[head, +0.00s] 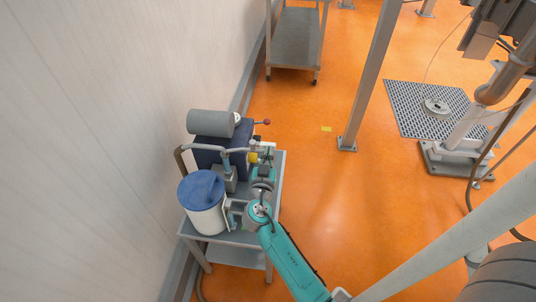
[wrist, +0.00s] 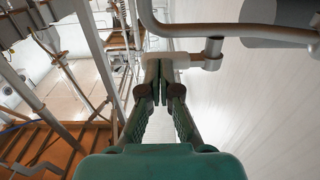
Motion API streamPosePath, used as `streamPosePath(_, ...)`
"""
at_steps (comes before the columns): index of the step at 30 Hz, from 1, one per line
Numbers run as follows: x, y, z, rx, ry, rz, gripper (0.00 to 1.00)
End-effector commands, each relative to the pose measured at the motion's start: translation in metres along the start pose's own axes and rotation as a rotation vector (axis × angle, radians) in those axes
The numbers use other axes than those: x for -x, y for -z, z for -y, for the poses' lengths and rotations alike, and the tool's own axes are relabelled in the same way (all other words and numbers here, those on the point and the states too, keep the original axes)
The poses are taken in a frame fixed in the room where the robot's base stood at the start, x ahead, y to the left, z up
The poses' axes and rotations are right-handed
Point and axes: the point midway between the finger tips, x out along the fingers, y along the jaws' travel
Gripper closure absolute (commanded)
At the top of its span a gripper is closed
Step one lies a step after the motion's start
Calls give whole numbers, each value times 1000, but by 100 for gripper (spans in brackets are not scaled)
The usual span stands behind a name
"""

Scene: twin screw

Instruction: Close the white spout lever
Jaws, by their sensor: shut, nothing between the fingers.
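My gripper (wrist: 158,82) is shut, its fingertips together with nothing between them. In the wrist view the fingertips lie in front of a pale fitting (wrist: 186,62) that joins a grey pipe stub; I cannot tell whether they touch. In the head view my gripper (head: 262,170) is small, at the right side of the machine (head: 220,155) on the cart. A small whitish part (head: 267,147) shows just beyond it, beside a yellow piece. It may be the white spout lever, but it is too small and partly covered to tell its position.
The machine stands on a grey cart (head: 235,258) by the pale wall, with a blue-lidded white drum (head: 202,203) and a grey cylinder (head: 212,122). A bent pipe (wrist: 190,30) runs close above the gripper. Orange floor (head: 320,190) is open right of the cart.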

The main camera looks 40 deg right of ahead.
Motion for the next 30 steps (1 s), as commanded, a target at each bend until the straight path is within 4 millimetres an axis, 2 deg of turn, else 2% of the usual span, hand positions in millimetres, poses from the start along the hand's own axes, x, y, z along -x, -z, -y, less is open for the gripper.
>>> streamPosePath(20,-6,0,-4,0,98,-1,100)
streamPosePath(30,-15,0,-9,-1,223,-2,100)
